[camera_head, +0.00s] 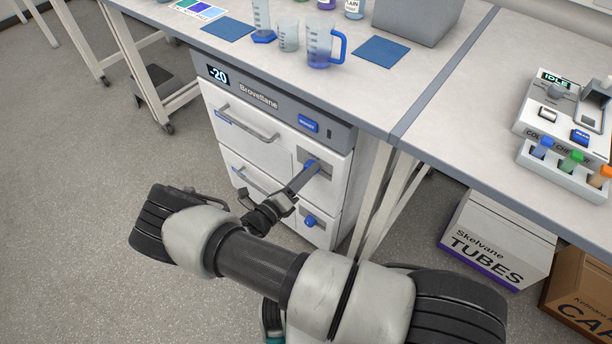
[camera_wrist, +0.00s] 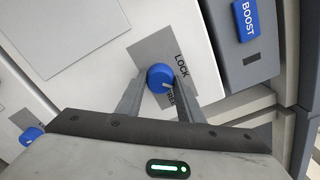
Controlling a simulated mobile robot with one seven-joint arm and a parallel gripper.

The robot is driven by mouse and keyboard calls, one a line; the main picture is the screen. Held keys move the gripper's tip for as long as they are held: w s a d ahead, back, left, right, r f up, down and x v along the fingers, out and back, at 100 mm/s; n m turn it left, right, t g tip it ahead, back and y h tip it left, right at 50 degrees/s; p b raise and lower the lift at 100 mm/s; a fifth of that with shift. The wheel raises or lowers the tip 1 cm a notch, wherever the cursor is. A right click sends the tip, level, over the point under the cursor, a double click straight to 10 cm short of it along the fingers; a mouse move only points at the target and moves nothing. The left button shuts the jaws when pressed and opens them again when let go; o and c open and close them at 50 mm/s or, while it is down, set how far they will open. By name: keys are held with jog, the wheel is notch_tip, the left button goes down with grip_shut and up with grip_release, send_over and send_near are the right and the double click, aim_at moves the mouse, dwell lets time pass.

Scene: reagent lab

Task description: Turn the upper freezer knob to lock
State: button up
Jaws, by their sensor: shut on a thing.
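The upper freezer knob (camera_head: 312,164) is blue and sits on a grey plate at the right of the freezer's upper drawer. My gripper (camera_head: 305,174) reaches it from the front and is shut on it. In the wrist view the knob (camera_wrist: 159,75) lies between the two fingers, one on each side. A white mark on the knob points to the lower right. The word LOCK (camera_wrist: 182,65) stands right of the knob; a second label (camera_wrist: 171,98) below it is partly hidden by the finger.
The lower freezer knob (camera_head: 309,220) sits below my gripper. A blue BOOST button (camera_head: 308,123) is on the panel above. The bench top (camera_head: 350,85) overhangs the freezer and bears beakers. A white box marked TUBES (camera_head: 494,235) stands on the floor at the right.

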jog(key=n+b, duration=0.1)
jog(key=n, duration=0.7)
jog(key=shift+n+b, duration=0.4)
dwell(0.4)
jog(key=o, duration=1.1)
jog(key=p+v, duration=0.1)
jog(key=v, duration=1.6)
jog(key=shift+s+a, duration=0.15)
